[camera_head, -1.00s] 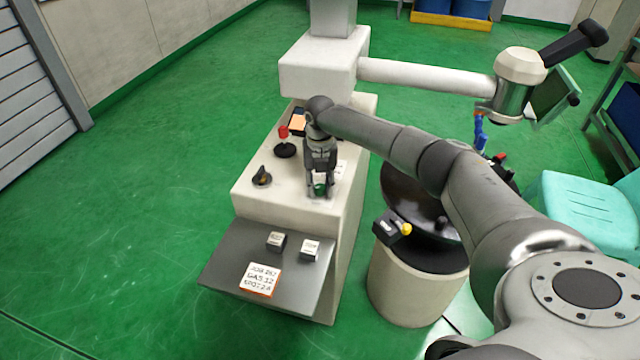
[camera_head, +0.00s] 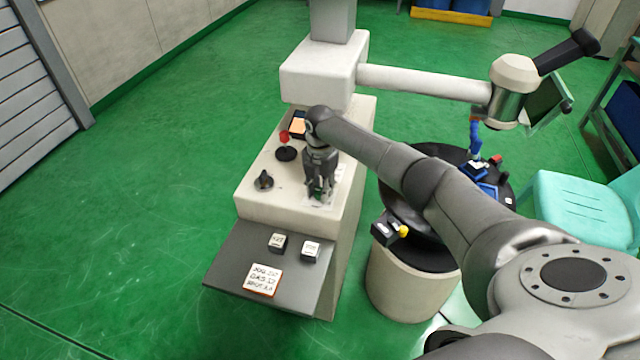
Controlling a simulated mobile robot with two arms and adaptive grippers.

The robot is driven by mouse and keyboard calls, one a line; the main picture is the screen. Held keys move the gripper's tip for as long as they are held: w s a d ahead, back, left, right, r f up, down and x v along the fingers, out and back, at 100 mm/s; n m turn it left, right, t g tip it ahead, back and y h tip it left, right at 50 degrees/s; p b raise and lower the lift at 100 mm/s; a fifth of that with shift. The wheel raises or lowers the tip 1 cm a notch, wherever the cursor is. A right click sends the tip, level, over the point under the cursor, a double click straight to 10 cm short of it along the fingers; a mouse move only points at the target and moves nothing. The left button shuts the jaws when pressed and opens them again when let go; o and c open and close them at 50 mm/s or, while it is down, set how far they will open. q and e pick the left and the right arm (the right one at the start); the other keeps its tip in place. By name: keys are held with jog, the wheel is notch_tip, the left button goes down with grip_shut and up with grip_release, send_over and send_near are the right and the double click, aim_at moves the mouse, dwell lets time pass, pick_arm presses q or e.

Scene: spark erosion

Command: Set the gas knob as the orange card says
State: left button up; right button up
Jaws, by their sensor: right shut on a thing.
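The orange-edged card (camera_head: 264,279) lies on the grey shelf at the front of the machine; its lines of writing are blurred now, with a line that seems to begin "GAS". My right gripper (camera_head: 318,193) points down at the top of the cream console and is shut on a small green knob (camera_head: 317,190), mostly hidden between the fingers. Its setting cannot be read. A black pointer knob (camera_head: 264,180) stands to the left on the same console. My left gripper is not in view.
The grey shelf (camera_head: 225,276) also holds two small labelled blocks (camera_head: 310,252). A round drum (camera_head: 400,290) with a dark top and a teal chair (camera_head: 575,205) are at the right. Green floor is free at the left.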

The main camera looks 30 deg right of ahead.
jog(key=m+p, duration=0.1)
jog(key=m, duration=0.1)
jog(key=m+p, duration=0.1)
jog(key=m, duration=0.2)
jog(key=shift+r+m, duration=0.2)
jog(key=shift+m, duration=0.1)
jog(key=m+p, duration=0.2)
jog(key=m, duration=0.2)
jog(key=m+p, duration=0.2)
jog(key=m, duration=0.3)
jog(key=shift+m, duration=0.4)
jog(key=m+p, duration=0.1)
jog(key=m, duration=0.3)
jog(key=shift+m, duration=0.3)
jog(key=m+p, duration=0.1)
jog(key=m, duration=0.4)
jog(key=shift+p, duration=0.3)
jog(key=m, duration=0.5)
jog(key=shift+f, duration=0.1)
jog(key=m+p, duration=0.1)
jog(key=m, duration=0.9)
